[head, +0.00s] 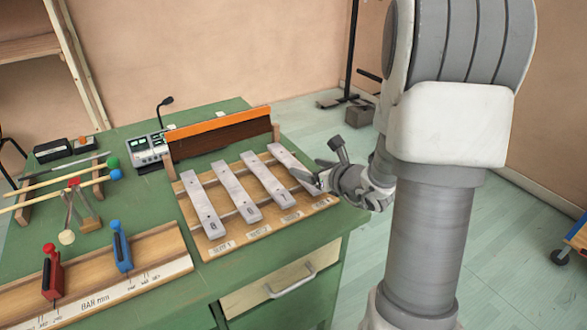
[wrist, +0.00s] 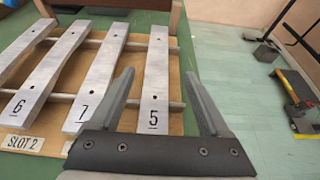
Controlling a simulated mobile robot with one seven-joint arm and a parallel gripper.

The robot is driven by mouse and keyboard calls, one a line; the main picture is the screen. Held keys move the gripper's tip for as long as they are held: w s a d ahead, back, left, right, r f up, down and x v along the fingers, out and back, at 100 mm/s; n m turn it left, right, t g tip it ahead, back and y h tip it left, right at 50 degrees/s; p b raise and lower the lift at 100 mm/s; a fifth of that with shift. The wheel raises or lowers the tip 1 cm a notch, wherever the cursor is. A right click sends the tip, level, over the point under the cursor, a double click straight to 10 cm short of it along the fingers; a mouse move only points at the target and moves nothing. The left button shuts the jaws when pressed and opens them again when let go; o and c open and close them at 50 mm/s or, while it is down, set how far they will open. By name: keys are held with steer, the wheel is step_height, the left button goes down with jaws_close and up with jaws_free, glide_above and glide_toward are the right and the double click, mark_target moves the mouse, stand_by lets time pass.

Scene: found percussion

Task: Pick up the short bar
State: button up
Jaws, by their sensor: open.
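Several pale grey metal bars lie side by side on a wooden rack (head: 263,229). The rightmost bar (head: 288,160) carries a 5 in the wrist view (wrist: 157,75). To its left are bar 7 (wrist: 104,70) and bar 6 (wrist: 47,70). I cannot tell for sure which is the short bar; part of the rightmost one is hidden by my gripper in the head view. My gripper (head: 311,172) is open and empty at the rack's right side. In the wrist view its fingers (wrist: 161,72) appear on either side of bar 5; whether they touch it is unclear.
An orange-topped brown board (head: 219,130) stands behind the rack. Left on the green table (head: 130,205) are mallets, a grey device (head: 150,148) and a wooden ruler board (head: 100,300) with red and blue clamps. Open floor lies right of the table.

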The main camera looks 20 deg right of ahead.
mark_target(294, 164)
steer(key=b+x, duration=0.1)
steer(key=x, duration=0.4)
steer(key=shift+s+a+f+b, duration=0.1)
steer(key=shift+a+f+b, duration=0.1)
steer(key=shift+b, duration=0.15)
steer(key=shift+c, duration=0.3)
jaws_close()
